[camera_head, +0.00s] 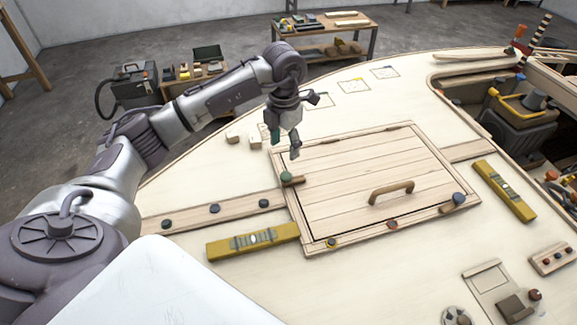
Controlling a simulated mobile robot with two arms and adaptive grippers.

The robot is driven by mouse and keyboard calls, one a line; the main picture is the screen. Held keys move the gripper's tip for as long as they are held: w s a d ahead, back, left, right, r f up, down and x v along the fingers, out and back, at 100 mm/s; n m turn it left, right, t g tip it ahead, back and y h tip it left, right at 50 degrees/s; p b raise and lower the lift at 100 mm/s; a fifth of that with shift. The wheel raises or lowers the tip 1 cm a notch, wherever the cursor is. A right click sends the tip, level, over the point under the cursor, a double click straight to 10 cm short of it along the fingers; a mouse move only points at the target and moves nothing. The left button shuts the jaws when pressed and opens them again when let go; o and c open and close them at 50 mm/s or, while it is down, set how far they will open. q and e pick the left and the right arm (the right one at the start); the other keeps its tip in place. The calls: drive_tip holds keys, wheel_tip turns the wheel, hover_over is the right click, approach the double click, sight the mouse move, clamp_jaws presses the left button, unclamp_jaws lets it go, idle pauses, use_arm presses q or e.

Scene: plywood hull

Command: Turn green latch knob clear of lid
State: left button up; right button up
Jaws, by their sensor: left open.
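The wooden lid (345,180) lies shut in its frame on the plywood hull, with a wooden handle (391,191) on top. The green latch knob (287,176) sits at the lid's left edge. Its short wooden bar (296,182) appears to point right, over the lid's edge. My left gripper (285,147) is open and empty, pointing down above and just behind the green knob, apart from it. My right gripper is not in view.
A blue knob (458,199) with a wooden bar sits at the lid's right. Yellow levels (222,249) (504,190) lie on either side. Small wooden blocks (233,138) stand behind left.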

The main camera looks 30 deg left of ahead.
use_arm(q)
hover_over(286, 175)
drive_tip(key=f, duration=0.4)
drive_tip(key=shift+s+p, duration=0.2)
drive_tip(key=shift+p, duration=0.15)
drive_tip(key=f, duration=0.5)
drive_tip(key=shift+w+f+p, duration=0.2)
drive_tip(key=shift+f+p, duration=0.15)
drive_tip(key=shift+p, duration=0.05)
drive_tip(key=shift+f, duration=0.45)
drive_tip(key=c, duration=0.5)
clamp_jaws()
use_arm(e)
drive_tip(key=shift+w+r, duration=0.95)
